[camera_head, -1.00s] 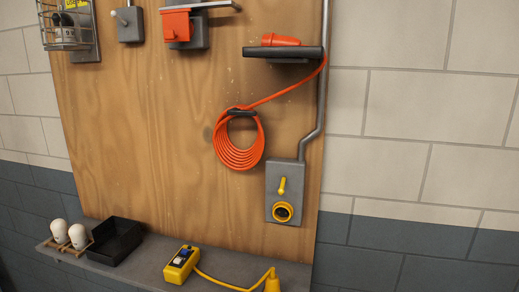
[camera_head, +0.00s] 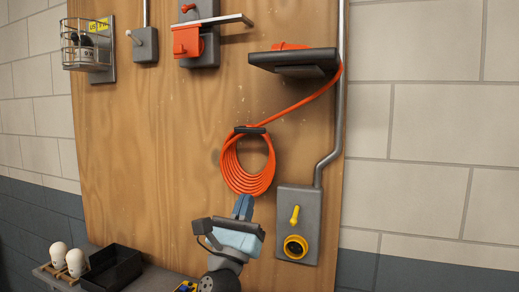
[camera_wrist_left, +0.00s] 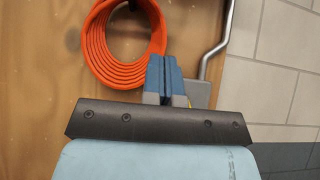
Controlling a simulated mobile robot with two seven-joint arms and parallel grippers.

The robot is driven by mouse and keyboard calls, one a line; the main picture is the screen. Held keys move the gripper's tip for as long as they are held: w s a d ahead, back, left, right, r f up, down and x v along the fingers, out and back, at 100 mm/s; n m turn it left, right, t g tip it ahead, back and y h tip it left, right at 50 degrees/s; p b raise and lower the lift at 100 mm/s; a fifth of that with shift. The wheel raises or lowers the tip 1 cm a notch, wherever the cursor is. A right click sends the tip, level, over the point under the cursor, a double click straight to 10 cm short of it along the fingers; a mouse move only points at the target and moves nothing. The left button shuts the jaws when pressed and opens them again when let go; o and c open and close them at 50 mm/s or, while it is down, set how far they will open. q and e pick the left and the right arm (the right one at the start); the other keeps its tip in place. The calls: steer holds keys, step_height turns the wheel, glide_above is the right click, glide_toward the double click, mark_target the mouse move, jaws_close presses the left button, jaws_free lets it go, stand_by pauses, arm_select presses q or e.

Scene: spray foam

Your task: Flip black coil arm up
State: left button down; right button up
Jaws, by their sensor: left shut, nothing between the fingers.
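The black coil arm (camera_head: 250,130) is a short dark bar on the wooden board, across the top of the orange hose coil (camera_head: 247,182). The coil hangs below it in loops. In the left wrist view the orange coil (camera_wrist_left: 92,50) is at the upper left, and a dark bit of the arm (camera_wrist_left: 133,4) shows at the top edge. My left gripper (camera_head: 243,205) is shut and empty, its blue fingers pointing up just below the coil. In the wrist view the fingertips (camera_wrist_left: 164,62) are to the right of the coil's lower part. My right gripper is not in view.
A grey box with a yellow lever (camera_head: 298,222) is right of my left gripper. A dark shelf (camera_head: 293,62) holds the hose's upper end. A grey pipe (camera_head: 340,120) runs down the board's right edge. A black tray (camera_head: 112,268) and two white bulbs (camera_head: 66,258) are at lower left.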

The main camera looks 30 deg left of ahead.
mark_target(252, 130)
arm_select(q)
steer(key=p+x, duration=0.3)
steer(key=x, duration=0.7)
steer(key=shift+w+r+p, duration=0.15)
steer(key=shift+r+p, duration=0.1)
steer(key=shift+p, duration=0.1)
step_height(252, 130, up, 2)
steer(key=shift+r+h+p, duration=0.2)
steer(key=shift+h+p, duration=0.1)
steer(key=shift+p, duration=0.4)
steer(key=shift+r, duration=0.5)
